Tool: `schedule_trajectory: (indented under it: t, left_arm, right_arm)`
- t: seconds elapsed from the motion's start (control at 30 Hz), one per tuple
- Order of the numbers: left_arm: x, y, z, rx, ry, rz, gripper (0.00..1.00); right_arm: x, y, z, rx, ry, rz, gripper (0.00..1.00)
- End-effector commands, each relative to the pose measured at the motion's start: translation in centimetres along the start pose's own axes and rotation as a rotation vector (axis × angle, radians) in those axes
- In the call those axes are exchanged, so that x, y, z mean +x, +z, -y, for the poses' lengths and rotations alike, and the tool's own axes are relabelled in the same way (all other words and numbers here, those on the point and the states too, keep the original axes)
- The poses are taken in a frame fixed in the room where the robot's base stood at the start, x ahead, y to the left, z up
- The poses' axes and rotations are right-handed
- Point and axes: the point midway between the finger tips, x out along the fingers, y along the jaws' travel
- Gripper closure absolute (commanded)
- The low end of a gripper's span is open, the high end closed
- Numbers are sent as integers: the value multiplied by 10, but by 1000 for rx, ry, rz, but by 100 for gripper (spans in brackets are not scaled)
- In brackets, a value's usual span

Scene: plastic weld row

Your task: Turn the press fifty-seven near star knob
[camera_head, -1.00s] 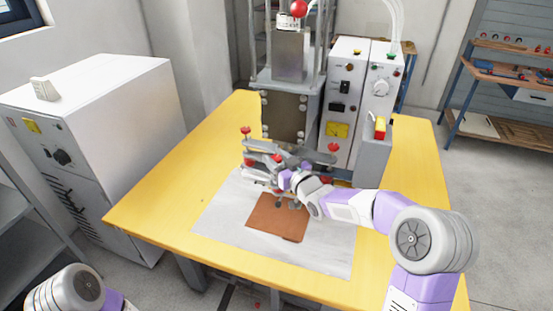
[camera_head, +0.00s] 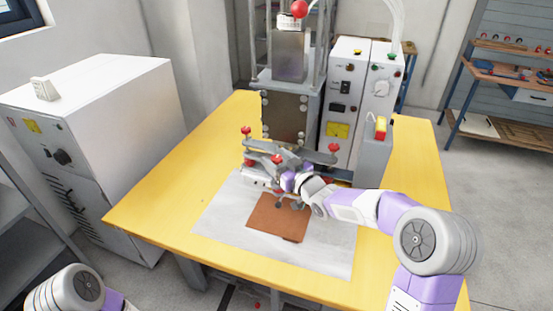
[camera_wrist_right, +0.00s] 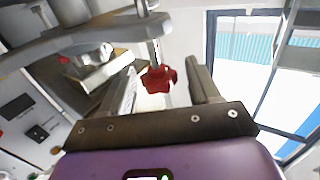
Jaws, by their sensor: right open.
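The press (camera_head: 287,115) stands at the back of the yellow table. Red star knobs sit on its grey arms: a near one (camera_head: 277,159), one at the left (camera_head: 246,130) and one at the right (camera_head: 334,147). My right gripper (camera_head: 279,172) is at the near knob, low in front of the press. In the right wrist view, a red star knob (camera_wrist_right: 158,78) on a metal stem lies between the open fingers of my right gripper (camera_wrist_right: 162,72), with gaps on both sides. My left gripper is out of view.
A brown sheet (camera_head: 276,218) lies on a pale mat (camera_head: 220,222) below my right gripper. Grey control boxes (camera_head: 343,100) stand right of the press. A white cabinet (camera_head: 105,95) is at the left. The table's left part (camera_head: 165,195) is clear.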

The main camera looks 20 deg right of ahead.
Motion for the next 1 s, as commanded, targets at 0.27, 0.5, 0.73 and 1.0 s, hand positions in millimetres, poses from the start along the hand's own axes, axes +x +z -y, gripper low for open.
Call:
schedule_trajectory:
  t: [0.27, 0.5, 0.73, 1.0]
  left_arm:
    - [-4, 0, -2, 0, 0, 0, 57]
    - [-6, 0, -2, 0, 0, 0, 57]
    - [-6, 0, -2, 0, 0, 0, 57]
    - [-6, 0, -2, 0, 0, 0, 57]
  right_arm:
    - [-43, -1, -2, 0, 4, 1, 39]
    - [-69, -1, -1, -1, 2, 1, 39]
    - [-71, 0, 0, 0, 0, 0, 39]
    - [-71, 0, 0, 0, 1, 0, 39]
